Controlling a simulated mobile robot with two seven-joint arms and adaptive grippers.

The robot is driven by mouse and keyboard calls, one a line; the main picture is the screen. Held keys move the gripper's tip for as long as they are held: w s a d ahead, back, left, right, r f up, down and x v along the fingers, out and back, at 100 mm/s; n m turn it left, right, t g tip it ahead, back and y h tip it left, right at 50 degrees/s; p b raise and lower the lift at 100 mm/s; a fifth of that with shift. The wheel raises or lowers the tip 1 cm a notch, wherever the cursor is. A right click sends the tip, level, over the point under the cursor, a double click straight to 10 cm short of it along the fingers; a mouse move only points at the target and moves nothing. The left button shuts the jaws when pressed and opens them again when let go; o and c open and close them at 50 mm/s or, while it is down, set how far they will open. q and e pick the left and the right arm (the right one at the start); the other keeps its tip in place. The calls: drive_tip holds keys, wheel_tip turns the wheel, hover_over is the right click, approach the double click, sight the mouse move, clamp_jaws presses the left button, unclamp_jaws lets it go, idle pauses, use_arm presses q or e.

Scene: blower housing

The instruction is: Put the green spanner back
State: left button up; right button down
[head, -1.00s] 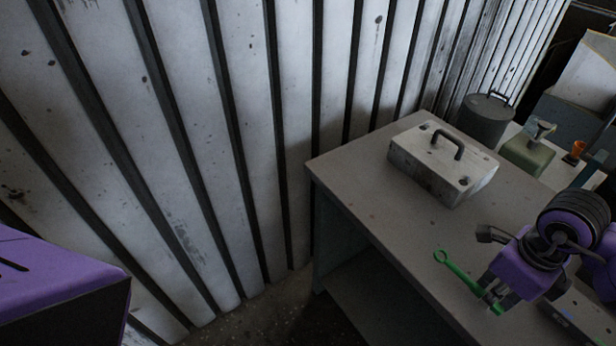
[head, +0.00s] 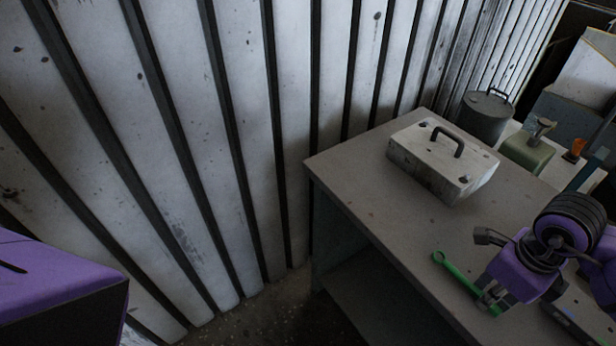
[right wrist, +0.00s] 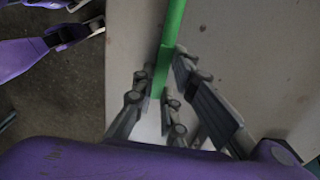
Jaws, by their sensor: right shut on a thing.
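The green spanner (head: 459,275) is in my right gripper (head: 490,303), over the near right part of the workbench. Its ring end points up and left in the head view, out past the fingers. In the right wrist view the green shaft (right wrist: 166,55) runs up from between the fingers (right wrist: 163,92), which are shut on it. The part inside the grip is partly hidden. I cannot tell whether the spanner touches the bench or is just above it. My left gripper cannot be made out in the head view.
A pale case with a dark handle (head: 442,165) stands at the back of the workbench (head: 375,200). Behind it are a grey lidded can (head: 486,117), a green container (head: 527,150) and an orange item (head: 575,149). A corrugated wall (head: 230,130) borders the bench. The bench's middle is clear.

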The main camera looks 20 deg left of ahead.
use_arm(q)
drive_tip(key=shift+w, duration=0.1)
use_arm(e)
drive_tip(key=shift+f, duration=0.1)
drive_tip(key=c, duration=1.8)
unclamp_jaws()
use_arm(q)
drive_tip(key=shift+w+r, duration=0.15)
use_arm(e)
drive_tip(key=shift+o, duration=0.6)
use_arm(q)
drive_tip(key=shift+d, duration=0.1)
use_arm(e)
drive_tip(key=o, duration=0.5)
